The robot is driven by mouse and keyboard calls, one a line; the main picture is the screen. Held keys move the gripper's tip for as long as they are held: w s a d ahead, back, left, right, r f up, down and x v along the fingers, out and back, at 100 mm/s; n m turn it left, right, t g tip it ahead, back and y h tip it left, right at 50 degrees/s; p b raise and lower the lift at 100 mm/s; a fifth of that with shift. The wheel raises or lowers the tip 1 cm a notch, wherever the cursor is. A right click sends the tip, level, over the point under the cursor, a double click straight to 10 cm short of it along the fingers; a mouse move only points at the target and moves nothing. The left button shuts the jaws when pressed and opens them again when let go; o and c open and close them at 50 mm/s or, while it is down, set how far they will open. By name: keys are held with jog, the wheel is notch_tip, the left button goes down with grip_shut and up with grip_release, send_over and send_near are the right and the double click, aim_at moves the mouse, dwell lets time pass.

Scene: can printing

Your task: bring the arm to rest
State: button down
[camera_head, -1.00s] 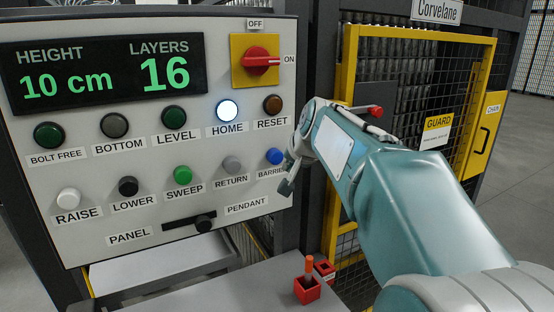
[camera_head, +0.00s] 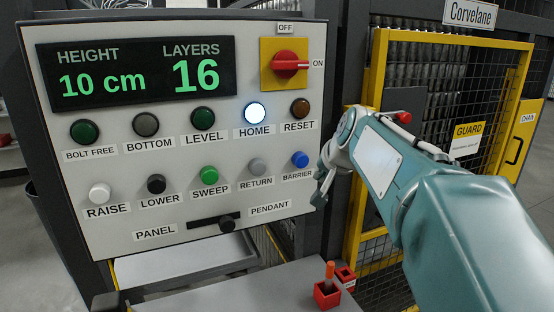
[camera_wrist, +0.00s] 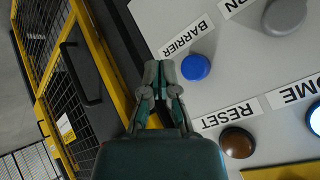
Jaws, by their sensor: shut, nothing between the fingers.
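My gripper (camera_head: 318,200) is in front of the right edge of the control panel (camera_head: 200,238), just right of and below the blue BARRIER button (camera_head: 299,159). In the wrist view its fingers (camera_wrist: 159,68) are together and empty, beside the blue button (camera_wrist: 195,67). I cannot tell for sure whether the fingertips touch the panel. My teal arm reaches in from the lower right, bent at the wrist.
The HOME button (camera_head: 255,113) glows white. The display (camera_head: 140,78) reads 10 cm and 16 layers. The red switch (camera_head: 290,65) points to ON. A yellow-framed mesh guard (camera_head: 376,75) stands behind my arm. A red block with an orange peg (camera_head: 327,292) sits on a grey shelf below.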

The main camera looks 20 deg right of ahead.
jog(key=s+a+f+n+g, duration=0.1)
jog(key=s+a+f+n, duration=0.1)
jog(key=s+a+f, duration=0.3)
jog(key=s+a+f+n+g, duration=0.1)
jog(key=s+a+f+n, duration=0.2)
jog(key=s, duration=0.7)
jog(key=s+a+f+n+g, duration=0.1)
jog(key=s+a+f+n, duration=0.2)
jog(key=s+a+f, duration=0.3)
jog(key=shift+s+a+f+y, duration=0.35)
jog(key=shift+s+f, duration=0.2)
jog(key=shift+s, duration=0.65)
jog(key=shift+a, duration=0.1)
